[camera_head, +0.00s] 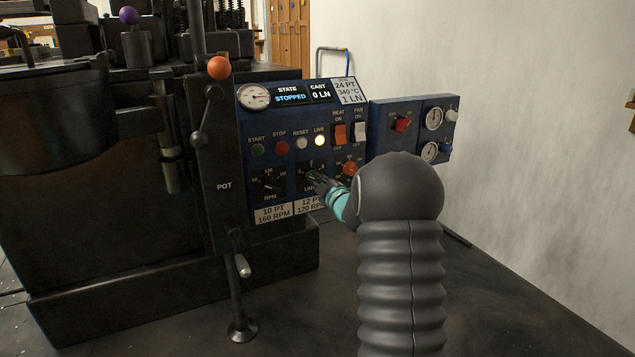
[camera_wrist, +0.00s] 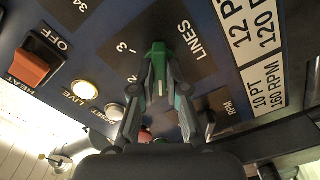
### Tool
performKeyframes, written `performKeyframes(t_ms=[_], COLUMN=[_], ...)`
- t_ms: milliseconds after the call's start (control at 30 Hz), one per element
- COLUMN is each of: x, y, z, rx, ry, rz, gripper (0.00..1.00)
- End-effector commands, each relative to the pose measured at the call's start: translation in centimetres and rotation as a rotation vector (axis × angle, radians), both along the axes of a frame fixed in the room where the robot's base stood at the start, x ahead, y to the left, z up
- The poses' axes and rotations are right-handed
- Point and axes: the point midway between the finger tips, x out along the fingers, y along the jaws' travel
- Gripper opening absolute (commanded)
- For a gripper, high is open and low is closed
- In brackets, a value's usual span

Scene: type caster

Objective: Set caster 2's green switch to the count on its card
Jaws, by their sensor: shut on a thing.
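The green switch (camera_wrist: 158,48) sits on the blue control panel (camera_wrist: 110,25), beside the word LINES. In the wrist view my gripper (camera_wrist: 160,88) is shut on it, with one grey finger on each side. A 3 shows left of the switch; its other marks are partly hidden and I cannot tell its setting. In the head view my gripper (camera_head: 318,181) reaches the lower middle of the panel and covers most of the switch. The card (camera_head: 348,91) at the panel's upper right reads 24 PT, 340 °C, 1 LN. No caster number is readable.
The display (camera_head: 290,95) reads STOPPED and 0 LN. Close around the switch are the RPM knob (camera_head: 268,184), an orange-red knob (camera_head: 351,168), push buttons and the HEAT switch (camera_head: 340,134). A lever with an orange ball (camera_head: 219,68) stands left of the panel.

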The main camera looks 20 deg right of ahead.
Motion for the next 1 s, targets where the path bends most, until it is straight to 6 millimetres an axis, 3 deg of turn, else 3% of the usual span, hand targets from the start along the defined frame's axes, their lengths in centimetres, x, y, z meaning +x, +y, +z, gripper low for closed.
performKeyframes(t_ms=[700, 733, 800, 1000], x=[0.01, 0.01, 0.01, 0.01], y=[0.03, 0.03, 0.03, 0.01], z=[0.03, 0.02, 0.02, 0.02], rx=[-0.075, -0.075, -0.075, -0.074], ry=[-0.003, -0.003, -0.003, -0.003], rz=[0.001, 0.001, 0.001, 0.001], gripper=[0.0, 0.18, 0.36, 0.39])
